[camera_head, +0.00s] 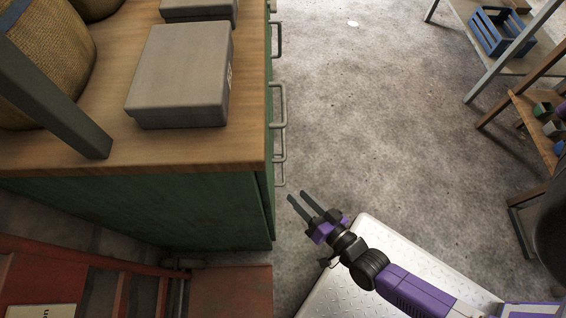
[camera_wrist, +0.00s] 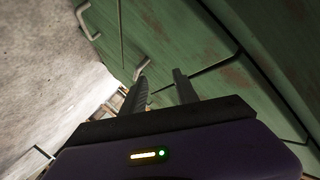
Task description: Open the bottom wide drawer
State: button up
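The green cabinet (camera_head: 150,205) has a wooden top and shows bar handles along its right side in the head view. The nearest handle (camera_head: 280,170) is just above my gripper (camera_head: 297,195) in that picture. My gripper is open, its two fingers apart with nothing between them. In the wrist view, worn green fronts (camera_wrist: 190,35) lie beyond my gripper (camera_wrist: 160,75), with dark seams between them. One metal handle (camera_wrist: 86,22) is at the upper left; another (camera_wrist: 141,68) shows close to the left fingertip. Which front is the bottom wide drawer cannot be told. No drawer is visibly pulled out.
Grey boxes (camera_head: 180,75) and woven sacks (camera_head: 45,60) stand on the cabinet top. A red structure (camera_head: 230,290) is at the lower left. Shelves with a blue crate (camera_head: 497,32) stand at the right. The concrete floor (camera_head: 390,110) between is clear.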

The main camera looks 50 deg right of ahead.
aim_at(284, 171)
jog(key=w+d+f+m+g+h+b, duration=0.1)
jog(key=w+d+f+m+b, duration=0.25)
jog(key=f, duration=0.45)
jog(key=w+d+f+m+h+b, duration=0.2)
jog(key=w+d+f+b, duration=0.15)
jog(key=f, duration=0.55)
jog(key=w+d+f+m+g+h+b, duration=0.1)
jog(key=w+d+f+m+b, duration=0.2)
jog(key=f+b, duration=0.35)
jog(key=x, duration=0.2)
jog(key=f+x, duration=0.1)
jog(key=x, duration=0.2)
jog(key=b+x, duration=0.1)
jog(key=x, duration=0.2)
jog(key=shift+s+a+f, duration=0.1)
jog(key=shift+s+f, duration=0.15)
jog(key=shift+f, duration=0.1)
grip_shut()
